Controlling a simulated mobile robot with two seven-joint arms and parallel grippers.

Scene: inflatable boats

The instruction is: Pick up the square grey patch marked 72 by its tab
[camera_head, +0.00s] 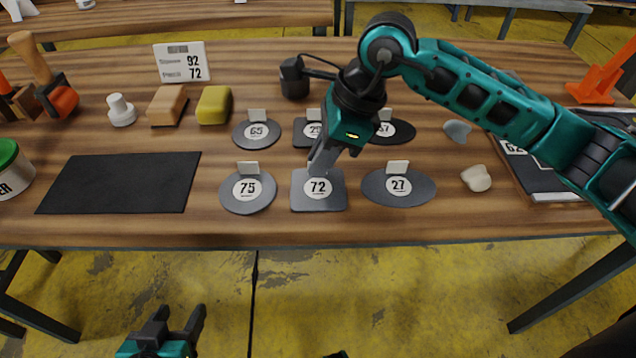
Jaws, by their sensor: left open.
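The square grey patch marked 72 (318,201) lies flat near the front edge of the table, between the round patch 75 (248,203) and the oval patch 27 (398,198). My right gripper (322,162) points down at the back edge of patch 72, where its tab is hidden by the fingers. I cannot tell whether the fingers are closed on the tab. My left gripper (178,318) is open and empty, low in front of the table and away from the patches.
Behind stand round patch 65 (256,136), patch 79 (301,134) and patch 37 (403,132), the latter two partly hidden by my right arm. A card (180,62) reads 92 and 72. A black mat (120,183) lies left. Pebble-like pieces (476,178) lie right.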

